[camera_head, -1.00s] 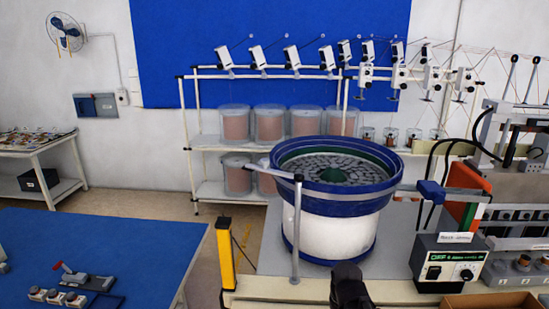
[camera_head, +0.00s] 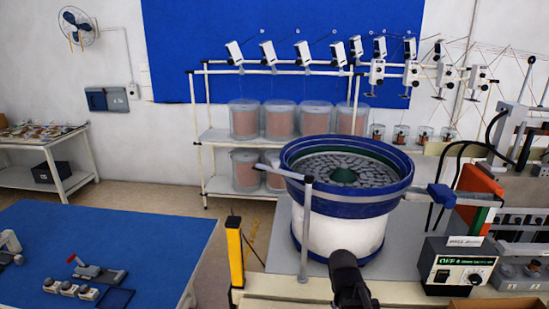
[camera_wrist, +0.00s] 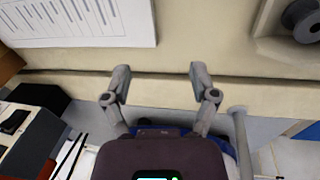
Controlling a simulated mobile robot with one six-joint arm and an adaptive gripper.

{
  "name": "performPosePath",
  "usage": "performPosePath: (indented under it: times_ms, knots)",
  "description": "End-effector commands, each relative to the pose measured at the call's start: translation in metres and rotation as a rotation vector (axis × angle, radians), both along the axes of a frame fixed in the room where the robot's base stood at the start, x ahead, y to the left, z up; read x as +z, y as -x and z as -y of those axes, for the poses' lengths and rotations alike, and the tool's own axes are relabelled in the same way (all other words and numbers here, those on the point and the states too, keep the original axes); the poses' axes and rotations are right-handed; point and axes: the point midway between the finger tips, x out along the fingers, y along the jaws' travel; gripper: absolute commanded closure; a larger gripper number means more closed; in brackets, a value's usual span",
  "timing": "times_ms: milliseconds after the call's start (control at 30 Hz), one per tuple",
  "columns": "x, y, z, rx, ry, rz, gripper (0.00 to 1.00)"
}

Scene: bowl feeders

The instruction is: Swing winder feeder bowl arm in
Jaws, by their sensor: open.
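The feeder bowl (camera_head: 345,190) has a blue rim, a white drum and a blue base, with many small dark parts inside. A grey bowl arm (camera_head: 280,173) sits on top of an upright grey post (camera_head: 305,235) at the bowl's front left and points out to the left. My gripper (camera_head: 345,262) is a dark shape low in front of the bowl, right of the post and apart from it. In the wrist view my gripper (camera_wrist: 158,80) has its two fingers spread with nothing between them. A grey post-like bar shows right of the fingers there; my gripper's body hides much behind it.
A control box (camera_head: 455,268) stands right of the bowl, with a blue clamp (camera_head: 440,195) above it. A yellow post (camera_head: 235,255) stands at the bench's left corner. A blue table (camera_head: 110,250) is at left. Racks with wire spools (camera_head: 280,120) stand behind.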

Motion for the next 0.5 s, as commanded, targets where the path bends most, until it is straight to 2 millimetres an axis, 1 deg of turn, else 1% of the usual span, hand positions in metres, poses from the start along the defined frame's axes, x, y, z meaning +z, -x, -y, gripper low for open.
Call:
performPosePath:
  times_ms: [33,267,367,500]
  knots:
    - [0.015,-0.011,-0.006,-0.017,0.045,0.018,0.24]
    - [0.065,-0.050,-0.034,-0.133,0.271,0.168,0.24]
    - [0.090,-0.066,-0.051,-0.177,0.358,0.262,0.24]
    - [0.129,-0.088,-0.080,-0.233,0.460,0.417,0.24]
